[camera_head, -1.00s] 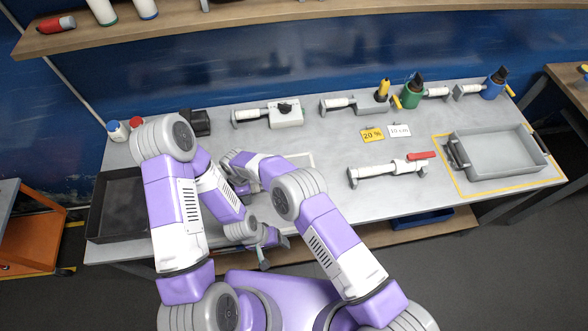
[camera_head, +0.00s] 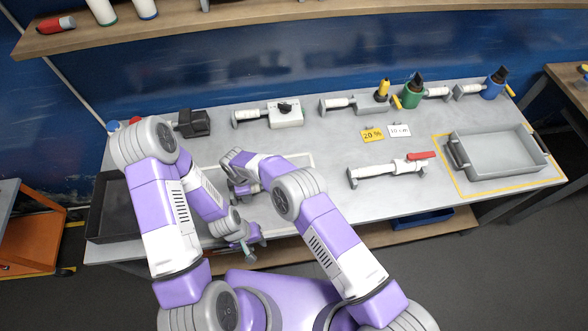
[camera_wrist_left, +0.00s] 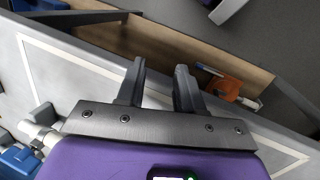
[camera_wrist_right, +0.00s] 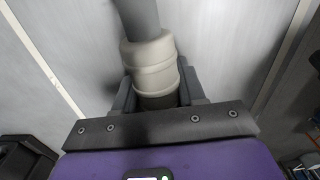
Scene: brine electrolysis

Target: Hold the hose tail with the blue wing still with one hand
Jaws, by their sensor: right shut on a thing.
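My right gripper (camera_wrist_right: 156,84) is shut on a ribbed beige fitting (camera_wrist_right: 150,58) with a grey tube running up from it. No blue wing shows on the held part in that view. In the head view the right gripper is mostly hidden by my own arm, over the white-outlined area. My left gripper (camera_wrist_left: 158,88) is open and empty, above the table's front edge; it also shows in the head view (camera_head: 247,250). In the left wrist view, a whitish fitting (camera_wrist_left: 40,132) and a blue part (camera_wrist_left: 18,161) lie at the lower left, partly cut off; I cannot tell whether they join.
The worktop's right half holds a red-handled valve piece (camera_head: 393,169) and a grey tray (camera_head: 496,158). Several fittings stand along the back, one with a green body (camera_head: 412,95). A black tray (camera_head: 113,208) is at the left. An orange object (camera_wrist_left: 224,88) lies on the lower shelf.

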